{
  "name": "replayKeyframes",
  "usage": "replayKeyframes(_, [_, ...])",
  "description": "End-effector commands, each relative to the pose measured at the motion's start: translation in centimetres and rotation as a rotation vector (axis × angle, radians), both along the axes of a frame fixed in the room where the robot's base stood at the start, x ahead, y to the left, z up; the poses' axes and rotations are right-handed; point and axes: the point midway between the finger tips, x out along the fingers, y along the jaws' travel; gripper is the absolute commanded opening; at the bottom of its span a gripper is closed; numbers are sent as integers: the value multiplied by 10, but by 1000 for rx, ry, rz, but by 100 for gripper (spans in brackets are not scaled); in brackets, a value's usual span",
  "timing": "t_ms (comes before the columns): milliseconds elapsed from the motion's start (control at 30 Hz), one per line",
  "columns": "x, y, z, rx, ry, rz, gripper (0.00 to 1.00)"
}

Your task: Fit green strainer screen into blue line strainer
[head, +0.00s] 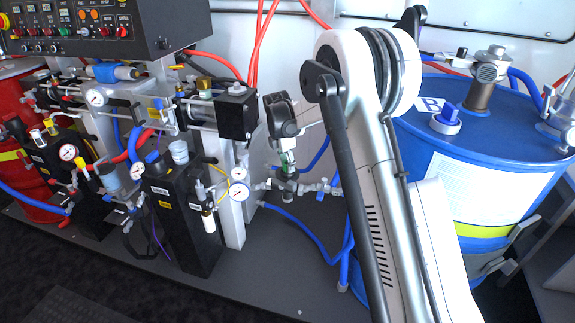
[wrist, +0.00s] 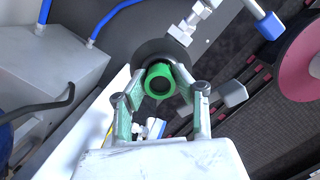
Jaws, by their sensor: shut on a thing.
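The green strainer screen (wrist: 184,78) shows in the wrist view as a short green tube with its open end towards the camera. It sits between the fingers of my gripper (wrist: 160,82), which is shut on it. In the head view my gripper (head: 286,155) points down, with a bit of green between its fingers. Just below it is the pipe fitting of the line strainer (head: 288,175), with a bluish part showing. In the wrist view a dark round shape lies behind the screen. I cannot tell whether the screen is inside the strainer or only above it.
Valves and pipework (head: 322,187) run right of the strainer. Two pressure gauges (head: 239,190) and a black box (head: 237,115) stand close on the left. A blue drum (head: 410,150) stands at the right.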

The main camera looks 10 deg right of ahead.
Motion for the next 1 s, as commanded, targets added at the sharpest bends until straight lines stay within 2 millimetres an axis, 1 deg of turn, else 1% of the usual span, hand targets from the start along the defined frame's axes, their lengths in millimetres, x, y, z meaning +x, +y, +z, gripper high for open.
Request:
replayKeyframes(400, [0, 0, -10, 0, 0, 0, 1])
replayKeyframes(433, [0, 0, -10, 0, 0, 0, 29])
replayKeyframes(500, [0, 0, -9, 0, 0, 0, 39])
replayKeyframes(567, [0, 0, -9, 0, 0, 0, 46])
replayKeyframes(867, [0, 0, -9, 0, 0, 0, 46])
replayKeyframes(1000, [0, 0, -2, 0, 0, 0, 46])
